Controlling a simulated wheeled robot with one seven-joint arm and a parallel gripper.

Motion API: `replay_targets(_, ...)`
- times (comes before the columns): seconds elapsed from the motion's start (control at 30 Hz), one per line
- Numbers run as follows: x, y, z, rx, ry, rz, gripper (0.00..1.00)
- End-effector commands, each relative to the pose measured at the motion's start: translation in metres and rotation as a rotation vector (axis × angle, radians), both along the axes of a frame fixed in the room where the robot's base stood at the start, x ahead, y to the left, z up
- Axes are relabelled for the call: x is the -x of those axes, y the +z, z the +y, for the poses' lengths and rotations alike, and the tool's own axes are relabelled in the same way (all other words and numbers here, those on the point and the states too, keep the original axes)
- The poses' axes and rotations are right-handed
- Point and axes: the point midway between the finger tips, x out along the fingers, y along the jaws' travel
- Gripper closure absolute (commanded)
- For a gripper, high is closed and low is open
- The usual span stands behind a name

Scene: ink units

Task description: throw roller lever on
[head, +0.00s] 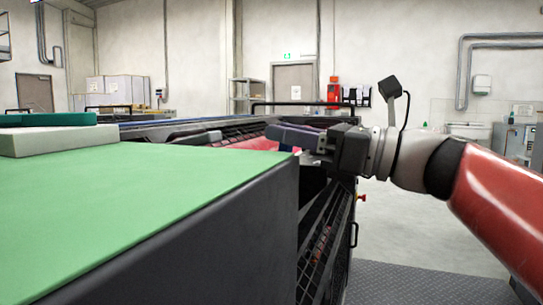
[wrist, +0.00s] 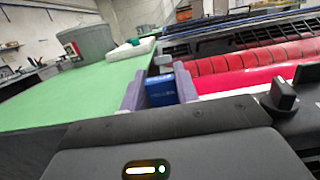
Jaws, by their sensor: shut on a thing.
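In the wrist view my gripper (wrist: 160,84) has its two purple fingers on either side of a blue block with pale lettering (wrist: 160,91), and is shut on it. The block looks like the grip of the roller lever; its lower part and any lettering naming the lever's positions cannot be read. Just beyond it is a small grey metal piece (wrist: 163,62). A red roller (wrist: 240,82) lies to the right.
A green-topped dark bench (head: 130,195) fills the near left, with a green and grey slab (head: 55,137) on it. The press (head: 205,133) stands beyond. A black knob (wrist: 284,96) sits at right in the wrist view. Open floor (head: 420,230) lies to the right.

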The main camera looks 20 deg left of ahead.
Motion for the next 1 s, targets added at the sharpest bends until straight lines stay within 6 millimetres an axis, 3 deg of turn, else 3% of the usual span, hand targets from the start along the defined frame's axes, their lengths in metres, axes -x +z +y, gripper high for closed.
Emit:
replay_targets(0.17, 0.001, -0.007, -0.014, -0.11, -0.001, -0.008, 1.0)
replay_targets(0.4, 0.002, -0.008, -0.026, -0.101, -0.001, -0.01, 1.0)
replay_targets(0.97, 0.002, -0.012, -0.029, -0.096, 0.001, -0.007, 1.0)
replay_targets(1.0, 0.002, -0.012, -0.029, -0.095, 0.001, -0.007, 0.65)
